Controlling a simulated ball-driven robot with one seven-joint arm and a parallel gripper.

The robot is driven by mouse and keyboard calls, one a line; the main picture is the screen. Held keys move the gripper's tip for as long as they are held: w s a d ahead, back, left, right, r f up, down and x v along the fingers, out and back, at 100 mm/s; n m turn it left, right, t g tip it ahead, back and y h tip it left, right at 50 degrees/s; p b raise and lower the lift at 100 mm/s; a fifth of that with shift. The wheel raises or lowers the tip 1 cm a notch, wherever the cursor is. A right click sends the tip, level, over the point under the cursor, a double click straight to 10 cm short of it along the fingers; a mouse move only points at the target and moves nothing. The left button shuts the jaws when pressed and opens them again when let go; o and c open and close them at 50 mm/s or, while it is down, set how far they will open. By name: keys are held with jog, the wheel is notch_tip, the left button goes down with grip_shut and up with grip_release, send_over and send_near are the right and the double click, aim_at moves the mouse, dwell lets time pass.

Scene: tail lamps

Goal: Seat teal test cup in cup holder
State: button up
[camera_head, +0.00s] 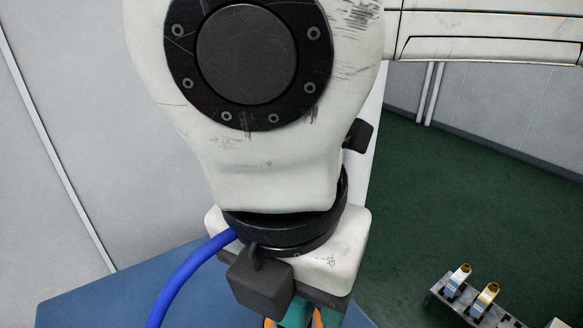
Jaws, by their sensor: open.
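A teal thing (295,315), likely the test cup, shows at the bottom edge of the view, below the end of my arm. Only a small upper part of it is visible. My gripper (293,320) is at the same place, with orange finger parts on the left and right of the teal thing. The gripper is open; the frame cuts off the fingertips, so I cannot tell whether they touch it. No cup holder can be made out in this view.
A blue surface (110,298) lies at the bottom left, under my arm. A grey metal rack (437,290) with several small bulb-like parts stands at the lower right. Green floor (450,180) is clear behind it. Grey wall panels (75,150) stand at the left.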

jog(key=shift+f, duration=0.4)
grip_shut()
dwell(0.8)
jog(key=shift+r, duration=1.65)
jog(key=shift+r, duration=0.55)
